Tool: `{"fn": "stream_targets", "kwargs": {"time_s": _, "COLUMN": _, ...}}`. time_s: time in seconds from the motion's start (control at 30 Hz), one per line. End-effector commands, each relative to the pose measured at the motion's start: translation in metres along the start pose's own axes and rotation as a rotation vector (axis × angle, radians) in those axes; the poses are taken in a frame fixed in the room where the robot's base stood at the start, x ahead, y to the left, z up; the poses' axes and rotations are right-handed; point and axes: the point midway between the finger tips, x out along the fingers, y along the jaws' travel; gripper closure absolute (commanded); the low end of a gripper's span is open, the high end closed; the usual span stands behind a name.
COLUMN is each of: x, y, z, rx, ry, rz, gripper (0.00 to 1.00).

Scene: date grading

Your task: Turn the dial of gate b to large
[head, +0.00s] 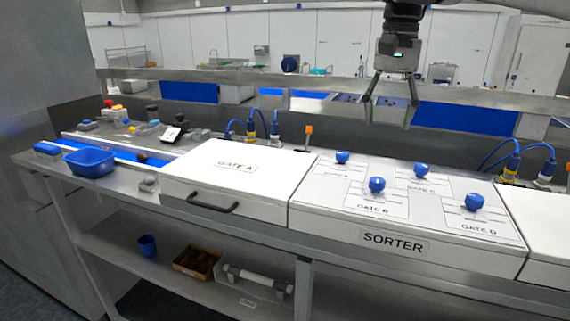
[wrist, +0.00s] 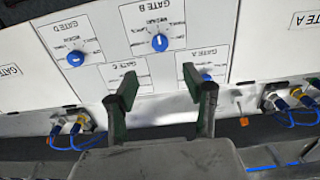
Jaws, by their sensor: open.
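The gate B dial (head: 377,184) is a blue round knob on the front left of the white sorter panel (head: 325,190). In the wrist view, the gate B dial (wrist: 160,42) stands on its printed card, just beyond my fingertips; the position words are too small to read surely. A small pale mark shows on the knob, but I cannot tell which setting it indicates. My gripper (head: 388,122) is open and empty, pointing down above the back of the panel, apart from every dial. Its two dark fingers (wrist: 160,78) show spread in the wrist view.
Other blue dials stand close: gate C (head: 421,170), gate D (head: 474,201) and a back-left one (head: 342,157). The gate A lid (head: 235,166) with a black handle lies left. Cables and connectors (head: 274,128) line the back edge. A blue tray (head: 90,162) sits far left.

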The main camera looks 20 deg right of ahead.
Motion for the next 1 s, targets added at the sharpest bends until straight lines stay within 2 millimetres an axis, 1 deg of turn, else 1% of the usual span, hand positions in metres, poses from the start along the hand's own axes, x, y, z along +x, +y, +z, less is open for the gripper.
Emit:
{"fn": "stream_targets", "kwargs": {"time_s": 0.17, "x": 0.016, "y": 0.000, "z": 0.000, "rx": 0.001, "ry": -0.001, "rz": 0.000, "gripper": 0.54}}
{"fn": "stream_targets", "kwargs": {"time_s": 0.7, "x": 0.106, "y": 0.000, "z": 0.000, "rx": 0.000, "ry": 0.000, "rz": 0.000, "gripper": 0.54}}
{"fn": "stream_targets", "kwargs": {"time_s": 0.9, "x": 0.128, "y": 0.000, "z": 0.000, "rx": 0.000, "ry": 0.000, "rz": 0.000, "gripper": 0.54}}
{"fn": "stream_targets", "kwargs": {"time_s": 1.0, "x": 0.134, "y": 0.000, "z": 0.000, "rx": 0.000, "ry": 0.000, "rz": 0.000, "gripper": 0.54}}
